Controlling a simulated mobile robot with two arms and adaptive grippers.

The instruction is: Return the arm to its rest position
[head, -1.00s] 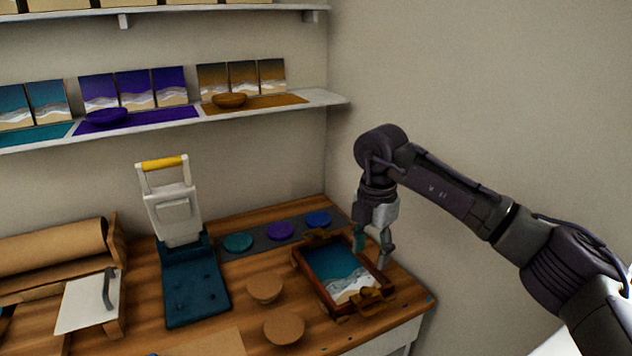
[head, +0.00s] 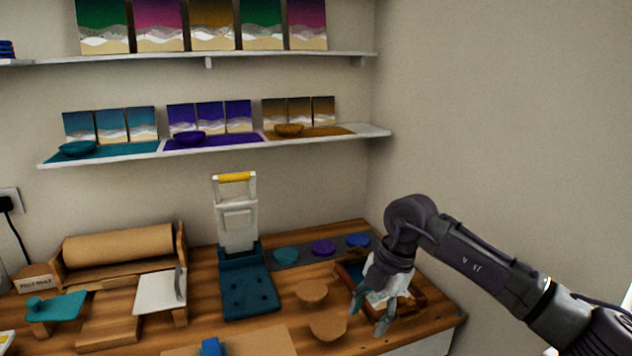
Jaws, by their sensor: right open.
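My right arm (head: 482,264) comes in from the right in the head view. Its gripper (head: 368,316) points down with its fingers apart and empty, in front of the left part of a wooden tray (head: 418,297). The tray holds a blue and white wave picture and is partly hidden by the gripper. I cannot tell whether the fingers touch the tray. My left gripper is not in view.
Two round wooden pieces (head: 311,291) lie left of the gripper. A teal-based press with a yellow handle (head: 235,177) stands behind them. Coloured discs (head: 323,247) sit on a dark strip at the back. A shelf (head: 372,131) runs above; the right wall is bare.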

